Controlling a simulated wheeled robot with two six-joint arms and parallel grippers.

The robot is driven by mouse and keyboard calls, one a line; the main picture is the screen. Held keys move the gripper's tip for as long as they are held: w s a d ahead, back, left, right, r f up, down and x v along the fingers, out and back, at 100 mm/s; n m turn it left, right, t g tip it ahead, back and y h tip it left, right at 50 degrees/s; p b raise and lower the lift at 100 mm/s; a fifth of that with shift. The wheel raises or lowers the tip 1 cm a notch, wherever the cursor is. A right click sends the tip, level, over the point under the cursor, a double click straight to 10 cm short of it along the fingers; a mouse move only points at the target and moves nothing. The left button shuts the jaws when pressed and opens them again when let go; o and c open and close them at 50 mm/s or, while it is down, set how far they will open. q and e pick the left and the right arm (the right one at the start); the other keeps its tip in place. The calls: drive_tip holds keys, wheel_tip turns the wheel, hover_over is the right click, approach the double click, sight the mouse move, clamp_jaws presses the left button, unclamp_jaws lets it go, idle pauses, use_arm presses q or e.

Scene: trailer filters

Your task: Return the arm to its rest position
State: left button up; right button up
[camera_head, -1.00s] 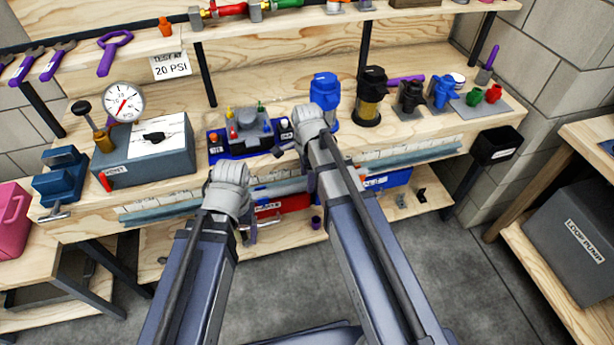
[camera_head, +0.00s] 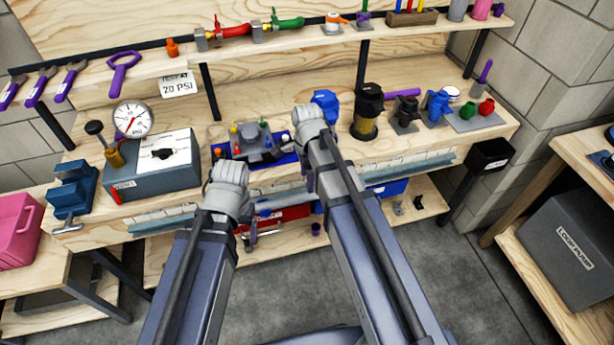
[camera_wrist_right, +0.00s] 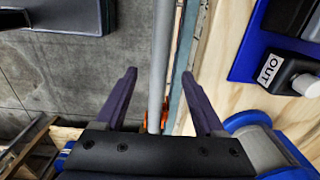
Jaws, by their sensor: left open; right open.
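My two arms reach up from the bottom of the head view over the front of the workbench (camera_head: 475,140). My left gripper (camera_head: 248,238) is mostly hidden behind its wrist, in front of the bench edge; it holds nothing that I can see. My right gripper (camera_wrist_right: 160,88) is open in the right wrist view, with its two dark fingers apart. A grey bar (camera_wrist_right: 162,50) shows between the fingers; I cannot tell how far beyond them it is. In the head view, the right wrist hides most of that gripper, and its forearm crosses the bench front.
A blue filter housing (camera_head: 323,104) stands just behind my right wrist. A blue tray (camera_head: 285,158) with a grey fixture sits between the wrists. A gauge box (camera_head: 160,172) and blue vise (camera_head: 72,190) stand left. A black bin (camera_head: 489,156) hangs at right. Grey floor (camera_head: 440,265) is open below.

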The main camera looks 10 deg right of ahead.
drive_tip(key=s+a+r+n+p, duration=0.2)
drive_tip(key=s+a+n, duration=0.2)
drive_tip(key=s+n, duration=0.3)
drive_tip(key=s+a+r+n+h+p, duration=0.1)
drive_tip(key=s+a+n, duration=0.4)
drive_tip(key=n, duration=0.9)
drive_tip(key=shift+s+r+p, duration=0.8)
drive_tip(key=shift+s+r, duration=0.05)
drive_tip(key=shift+s, duration=0.3)
drive_tip(key=shift+a, duration=0.1)
